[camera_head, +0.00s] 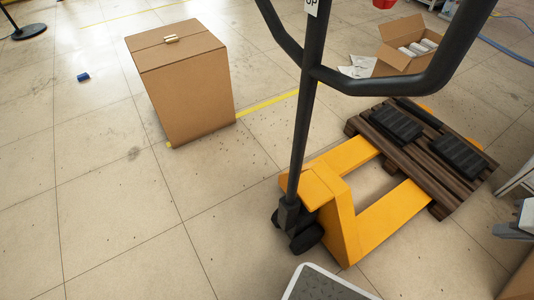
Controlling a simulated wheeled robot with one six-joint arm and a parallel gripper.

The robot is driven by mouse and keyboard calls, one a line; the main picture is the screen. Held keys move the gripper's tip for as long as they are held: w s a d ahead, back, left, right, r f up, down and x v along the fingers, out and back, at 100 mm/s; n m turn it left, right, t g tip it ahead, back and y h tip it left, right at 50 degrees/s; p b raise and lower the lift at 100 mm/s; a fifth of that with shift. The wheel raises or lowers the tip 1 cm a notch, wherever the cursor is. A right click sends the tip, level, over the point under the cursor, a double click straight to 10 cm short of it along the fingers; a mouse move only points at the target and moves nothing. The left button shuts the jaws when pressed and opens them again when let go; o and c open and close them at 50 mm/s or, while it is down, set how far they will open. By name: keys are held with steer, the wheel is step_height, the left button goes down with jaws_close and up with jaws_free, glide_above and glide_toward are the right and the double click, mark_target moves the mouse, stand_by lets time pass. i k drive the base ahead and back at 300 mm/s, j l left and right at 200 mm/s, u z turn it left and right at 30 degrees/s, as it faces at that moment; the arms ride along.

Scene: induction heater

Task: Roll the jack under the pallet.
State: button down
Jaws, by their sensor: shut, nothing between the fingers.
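The yellow pallet jack (343,211) stands on the tiled floor, right of centre, with its dark handle (309,104) rising toward the camera. Its two forks point up and right and run in at the near edge of the dark wooden pallet (444,198). Small yellow-orange patches show at the far edge of the pallet, in line with the forks. A good length of both forks is bare between the jack's body and the pallet. Two black ribbed blocks (397,124) (459,157) lie on the pallet. My gripper is not in view.
A tall closed cardboard box (188,92) stands left of the jack, on a yellow floor line (266,106). An open carton (407,50) sits behind the pallet. A small blue object (83,77) lies far left. The floor at lower left is clear.

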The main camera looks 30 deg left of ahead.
mark_target(305, 235)
steer(key=l+u, duration=0.15)
steer(key=u, duration=0.3)
steer(key=k+l+u, duration=0.1)
steer(key=u, duration=0.4)
steer(key=k+u, duration=0.15)
steer(key=u, duration=0.3)
steer(key=k+l, duration=0.15)
steer(key=k, duration=0.15)
steer(key=u, duration=0.05)
